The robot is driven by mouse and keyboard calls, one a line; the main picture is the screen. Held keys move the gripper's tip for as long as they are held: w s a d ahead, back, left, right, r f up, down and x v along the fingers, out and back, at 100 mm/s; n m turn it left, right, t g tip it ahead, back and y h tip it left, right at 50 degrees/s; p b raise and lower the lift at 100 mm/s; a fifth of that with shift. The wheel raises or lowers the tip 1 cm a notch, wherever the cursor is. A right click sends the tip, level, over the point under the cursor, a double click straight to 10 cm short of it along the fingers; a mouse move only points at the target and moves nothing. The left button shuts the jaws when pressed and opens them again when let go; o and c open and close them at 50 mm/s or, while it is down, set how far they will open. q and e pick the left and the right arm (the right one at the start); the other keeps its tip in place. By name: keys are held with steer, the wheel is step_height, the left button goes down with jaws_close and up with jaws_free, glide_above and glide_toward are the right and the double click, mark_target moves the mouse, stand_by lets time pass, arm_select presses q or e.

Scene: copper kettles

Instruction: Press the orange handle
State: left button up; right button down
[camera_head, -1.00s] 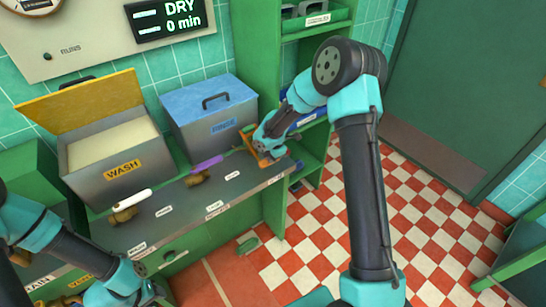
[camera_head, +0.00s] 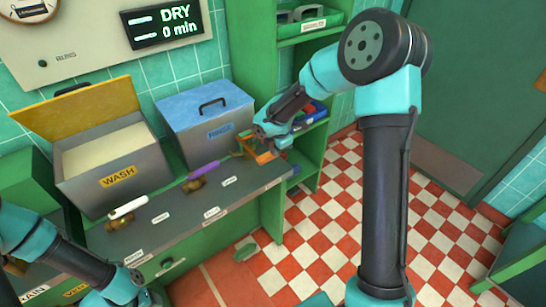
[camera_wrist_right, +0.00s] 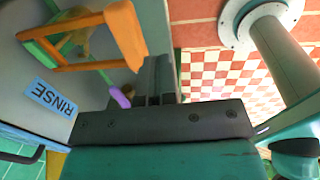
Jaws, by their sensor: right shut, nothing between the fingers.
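The orange handle (camera_head: 262,154) is at the right end of the grey counter, partly hidden by my right gripper. In the right wrist view the orange handle (camera_wrist_right: 124,35) is a thick bar with thinner orange bars running left, and a brass-coloured part shows behind them. My right gripper (camera_head: 268,138) is shut and empty, close beside the handle. Its dark fingers (camera_wrist_right: 158,80) show just below and right of the thick bar in the wrist view; I cannot tell if they touch it. My left arm shows at lower left, but its fingers are not visible.
A purple handle (camera_head: 204,170) and a white handle (camera_head: 128,207) sit on brass fittings along the counter (camera_head: 190,215). Behind stand the open wash bin (camera_head: 118,176) and the lidded blue rinse bin (camera_head: 220,130). A green shelf (camera_head: 312,135) stands right of the counter.

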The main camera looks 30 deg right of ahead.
steer(key=shift+s+r, duration=0.3)
steer(key=shift+r, duration=0.4)
steer(key=shift+s+r, duration=0.3)
steer(key=shift+r, duration=0.4)
stand_by(1.1)
steer(key=s+a+f+m+y, duration=0.1)
steer(key=s+a+f+m, duration=0.3)
steer(key=s+f+m, duration=0.7)
steer(key=s+a+f+m+y, duration=0.2)
steer(key=s+a+f+m, duration=0.3)
steer(key=s+f+m, duration=0.6)
step_height(320, 180, down, 4)
steer(key=shift+r+g+y, duration=0.25)
steer(key=shift+g+y, duration=0.05)
steer(key=shift+s, duration=0.15)
